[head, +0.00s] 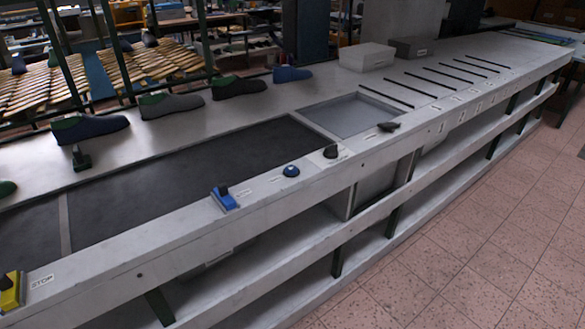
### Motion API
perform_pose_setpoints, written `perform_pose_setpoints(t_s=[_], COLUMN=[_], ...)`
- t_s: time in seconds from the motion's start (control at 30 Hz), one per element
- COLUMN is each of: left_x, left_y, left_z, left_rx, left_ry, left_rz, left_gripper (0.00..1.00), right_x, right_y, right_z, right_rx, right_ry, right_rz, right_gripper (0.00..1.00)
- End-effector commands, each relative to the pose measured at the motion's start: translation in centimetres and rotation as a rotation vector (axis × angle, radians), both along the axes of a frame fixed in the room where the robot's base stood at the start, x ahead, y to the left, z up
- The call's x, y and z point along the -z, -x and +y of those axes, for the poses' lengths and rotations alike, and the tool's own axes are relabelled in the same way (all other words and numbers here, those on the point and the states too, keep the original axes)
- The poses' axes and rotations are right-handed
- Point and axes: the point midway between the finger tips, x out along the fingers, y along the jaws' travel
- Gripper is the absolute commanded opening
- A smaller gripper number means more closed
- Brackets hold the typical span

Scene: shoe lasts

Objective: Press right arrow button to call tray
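Several controls sit along the front ledge of the long grey bench. A blue box with a black top (224,197) is nearest the middle. Neither of my grippers is in view.
A yellow control (11,291) with a STOP label is at the lower left. Shoe lasts (92,128) line the back of the dark belt (180,170). Boxes (366,56) stand behind. The tiled floor (500,230) in front is clear.

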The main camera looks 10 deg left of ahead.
Motion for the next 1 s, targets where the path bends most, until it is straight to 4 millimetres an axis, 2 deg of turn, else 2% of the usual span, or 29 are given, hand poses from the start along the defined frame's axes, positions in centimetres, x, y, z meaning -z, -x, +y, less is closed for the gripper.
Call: perform_pose_setpoints(t_s=[0.23,0.53,1.0], left_x=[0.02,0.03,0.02], left_y=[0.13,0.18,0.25], left_z=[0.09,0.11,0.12], left_rx=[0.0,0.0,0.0], left_ry=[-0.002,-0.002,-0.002], left_rz=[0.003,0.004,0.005], left_gripper=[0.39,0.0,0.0], right_x=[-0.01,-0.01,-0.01], right_y=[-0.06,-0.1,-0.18], right_z=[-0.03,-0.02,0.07], right_rx=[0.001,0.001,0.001], right_ry=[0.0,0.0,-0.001], right_rz=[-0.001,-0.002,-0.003], right_gripper=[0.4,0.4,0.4])
